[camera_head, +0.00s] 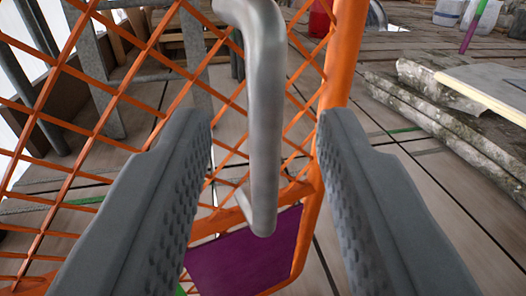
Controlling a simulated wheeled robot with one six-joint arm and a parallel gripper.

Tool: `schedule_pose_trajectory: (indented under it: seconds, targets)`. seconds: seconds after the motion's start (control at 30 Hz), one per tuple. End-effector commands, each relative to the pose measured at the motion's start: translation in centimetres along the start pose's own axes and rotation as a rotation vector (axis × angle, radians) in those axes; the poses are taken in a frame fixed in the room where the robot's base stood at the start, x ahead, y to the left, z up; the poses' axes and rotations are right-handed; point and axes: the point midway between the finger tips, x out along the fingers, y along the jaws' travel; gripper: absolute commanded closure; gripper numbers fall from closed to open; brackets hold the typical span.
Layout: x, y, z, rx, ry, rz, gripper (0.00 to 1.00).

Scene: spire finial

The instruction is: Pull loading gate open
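The loading gate (340,60) is an orange frame with diamond mesh, filling the left and middle of the view. A grey metal handle (265,110) stands upright on it, bent at its top and lower end. A purple panel (245,252) sits low on the gate. My gripper (264,130) is open, with one dark grey finger left of the handle and one right of it. The handle shows between the fingers, with a visible gap on each side. I cannot tell how deep it lies between them. The fingers hide parts of the mesh and frame.
Stone slabs (440,125) with a pale board (490,88) on top lie at the right. White containers (465,12), a red object (320,18) and a purple-green pole (473,25) stand at the back. Grey posts and wooden boxes show behind the mesh.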

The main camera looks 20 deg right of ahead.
Motion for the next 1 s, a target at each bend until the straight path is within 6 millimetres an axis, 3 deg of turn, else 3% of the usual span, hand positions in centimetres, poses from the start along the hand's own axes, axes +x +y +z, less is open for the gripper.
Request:
schedule_pose_trajectory:
  seconds: [0.6, 1.0]
  targets:
    - [-9.7, -0.1, 0.0, -0.001, 0.0, -0.002, 0.65]
    - [-11.8, 0.0, 0.0, 0.0, 0.0, 0.001, 0.65]
